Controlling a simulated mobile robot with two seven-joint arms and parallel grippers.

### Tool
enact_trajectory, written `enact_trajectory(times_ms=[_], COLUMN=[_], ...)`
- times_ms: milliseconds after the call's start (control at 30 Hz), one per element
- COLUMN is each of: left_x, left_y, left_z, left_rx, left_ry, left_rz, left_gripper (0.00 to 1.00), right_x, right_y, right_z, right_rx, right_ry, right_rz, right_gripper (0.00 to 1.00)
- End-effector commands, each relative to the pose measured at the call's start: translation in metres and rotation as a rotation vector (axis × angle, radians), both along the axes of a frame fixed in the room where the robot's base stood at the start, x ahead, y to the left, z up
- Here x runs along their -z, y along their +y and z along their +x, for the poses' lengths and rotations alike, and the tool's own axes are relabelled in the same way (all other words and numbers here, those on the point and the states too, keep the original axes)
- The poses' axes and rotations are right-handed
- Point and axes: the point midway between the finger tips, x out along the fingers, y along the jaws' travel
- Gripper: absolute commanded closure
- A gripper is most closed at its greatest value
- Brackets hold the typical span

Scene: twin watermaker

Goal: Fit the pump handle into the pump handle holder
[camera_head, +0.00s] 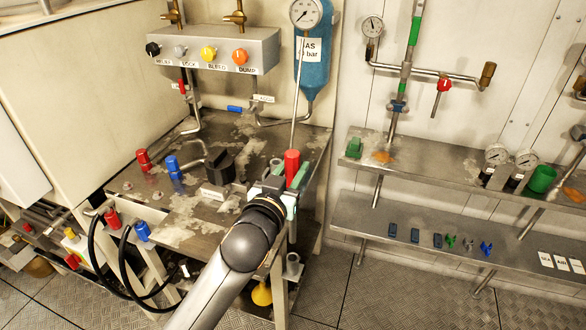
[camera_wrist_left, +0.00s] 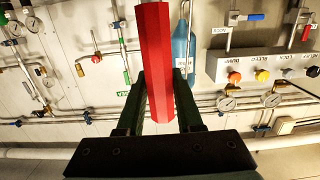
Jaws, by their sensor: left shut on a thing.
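My left gripper (camera_head: 284,186) is shut on the red grip of the pump handle (camera_head: 291,167), above the right end of the steel bench. A thin metal rod rises from behind the red grip towards the gauge; I cannot tell for sure that it belongs to the handle. I cannot clearly pick out the pump handle holder; my gripper hides part of the bench edge. My right gripper is not in view.
The bench (camera_head: 262,150) carries a black block (camera_head: 219,166), a red knob (camera_head: 143,160) and a blue one (camera_head: 174,167). A valve panel (camera_head: 213,50) and a blue gas cylinder (camera_head: 313,65) are behind. Shelves with small parts (camera_head: 430,160) stand right, beyond a gap.

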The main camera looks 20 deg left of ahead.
Motion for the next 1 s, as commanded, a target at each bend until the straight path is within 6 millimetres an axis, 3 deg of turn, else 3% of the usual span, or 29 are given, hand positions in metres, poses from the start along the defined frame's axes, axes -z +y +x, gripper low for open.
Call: enact_trajectory(times_ms=[667,1000], left_x=[-0.004,0.03], left_y=[0.0,0.0], left_z=[-0.002,-0.002], left_rx=[0.002,0.002], left_ry=[0.002,0.001], left_rz=[-0.002,-0.002], left_gripper=[1.0,1.0], right_x=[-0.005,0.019], right_y=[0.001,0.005], right_z=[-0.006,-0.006], right_rx=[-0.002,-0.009], right_ry=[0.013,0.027], right_rz=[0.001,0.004], right_gripper=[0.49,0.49])
